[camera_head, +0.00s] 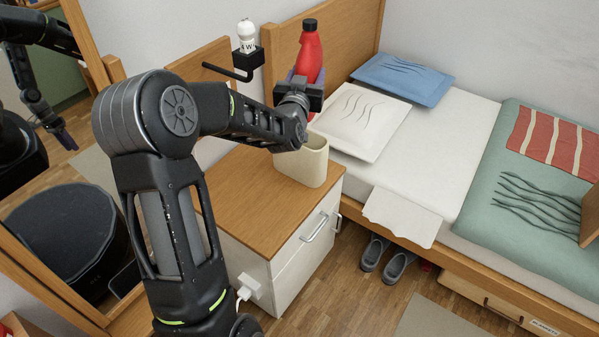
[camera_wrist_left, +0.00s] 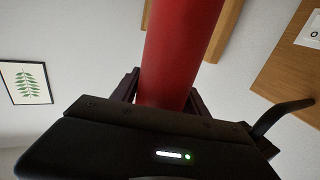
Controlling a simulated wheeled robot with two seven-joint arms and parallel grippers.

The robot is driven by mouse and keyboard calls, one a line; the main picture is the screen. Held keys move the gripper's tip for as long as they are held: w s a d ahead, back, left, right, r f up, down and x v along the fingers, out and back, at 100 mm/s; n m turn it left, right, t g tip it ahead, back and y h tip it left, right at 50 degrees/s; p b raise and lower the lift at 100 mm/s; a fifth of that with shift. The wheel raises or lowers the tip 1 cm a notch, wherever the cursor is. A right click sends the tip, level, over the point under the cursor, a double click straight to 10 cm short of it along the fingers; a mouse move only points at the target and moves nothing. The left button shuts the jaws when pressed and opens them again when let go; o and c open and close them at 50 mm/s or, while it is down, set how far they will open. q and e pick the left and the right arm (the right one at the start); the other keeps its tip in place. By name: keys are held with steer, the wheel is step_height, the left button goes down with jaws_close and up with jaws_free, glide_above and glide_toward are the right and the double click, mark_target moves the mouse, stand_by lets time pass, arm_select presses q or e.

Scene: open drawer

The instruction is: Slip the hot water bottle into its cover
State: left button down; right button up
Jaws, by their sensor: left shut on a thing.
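The red hot water bottle (camera_head: 310,55) has a black cap and stands upright in my left gripper (camera_head: 303,84). The gripper is shut on its lower part; the wrist view shows the red body (camera_wrist_left: 180,55) between the two dark fingers (camera_wrist_left: 160,88). The cream cover (camera_head: 302,168) stands upright on the bedside cabinet with its open top facing up. The bottle is above the cover and apart from it. My gripper and wrist hide the bottle's lower end and part of the cover's mouth. My right gripper is not directly in view.
The wooden cabinet top (camera_head: 245,195) is clear in front of the cover. A small white bottle (camera_head: 246,38) sits in a black wall holder (camera_head: 247,60) close to my forearm. The wooden headboard (camera_head: 350,35) and the bed with pillows (camera_head: 362,122) are behind and right.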

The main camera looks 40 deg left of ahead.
arm_select(q)
steer(key=shift+r, duration=0.1)
steer(key=shift+f, duration=3)
steer(key=shift+f, duration=0.1)
steer(key=shift+f, duration=1.85)
steer(key=shift+f+b, duration=0.3)
steer(key=shift+b, duration=0.2)
steer(key=shift+f+b, duration=0.25)
steer(key=shift+b, duration=0.1)
